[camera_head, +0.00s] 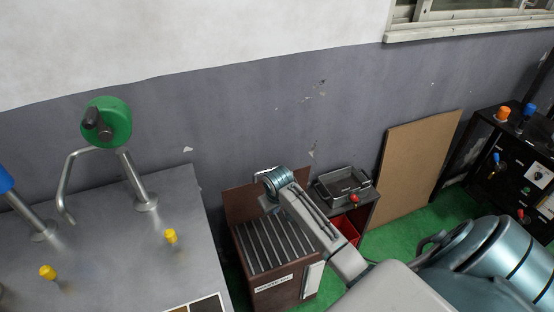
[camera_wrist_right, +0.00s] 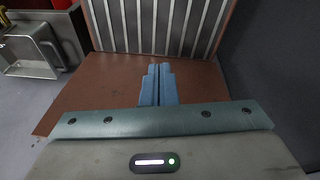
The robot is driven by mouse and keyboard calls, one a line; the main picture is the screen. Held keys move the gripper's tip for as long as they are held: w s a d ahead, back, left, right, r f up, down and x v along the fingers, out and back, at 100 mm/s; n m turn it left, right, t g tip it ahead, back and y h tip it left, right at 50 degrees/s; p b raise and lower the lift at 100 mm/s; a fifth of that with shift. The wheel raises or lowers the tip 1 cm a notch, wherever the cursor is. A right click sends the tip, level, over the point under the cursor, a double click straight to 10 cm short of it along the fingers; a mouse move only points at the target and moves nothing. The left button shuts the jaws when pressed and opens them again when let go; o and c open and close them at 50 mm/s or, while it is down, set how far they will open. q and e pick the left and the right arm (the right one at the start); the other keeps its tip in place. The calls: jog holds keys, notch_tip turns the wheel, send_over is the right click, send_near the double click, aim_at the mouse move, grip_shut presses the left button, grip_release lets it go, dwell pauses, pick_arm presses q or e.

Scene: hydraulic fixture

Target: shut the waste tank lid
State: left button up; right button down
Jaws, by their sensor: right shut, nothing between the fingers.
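The waste tank is a brown box (camera_head: 275,293) with a slatted metal grille (camera_head: 262,247) on top and a white label on its front. Its brown lid (camera_head: 238,205) stands raised at the back edge, leaving the grille uncovered. My right gripper (camera_head: 268,204) is in front of part of the lid, above the tank's rear. In the right wrist view, my right gripper (camera_wrist_right: 158,70) is shut and empty, over the brown lid (camera_wrist_right: 95,95), with the grille (camera_wrist_right: 155,22) beyond. I cannot tell whether the fingers touch the lid. My left gripper is not in view.
A grey metal tray (camera_head: 342,184) on a stand with a red knob is right of the tank. A steel bench (camera_head: 110,250) with a green wheel (camera_head: 107,121) fills the left. A brown board (camera_head: 415,165) leans on the wall.

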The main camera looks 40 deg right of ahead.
jog(key=w+d+r+m, duration=0.1)
jog(key=w+d+r, duration=0.4)
jog(key=r, duration=0.4)
jog(key=w+d+r+m, duration=0.1)
jog(key=w+d+r, duration=0.2)
jog(key=w+r, duration=0.55)
notch_tip(320, 180, down, 8)
jog(key=s+p, duration=0.2)
jog(key=p, duration=0.2)
jog(key=shift+s+a+f+y+p, duration=0.15)
jog(key=shift+a+y+p, duration=0.05)
jog(key=shift+y+p, duration=0.1)
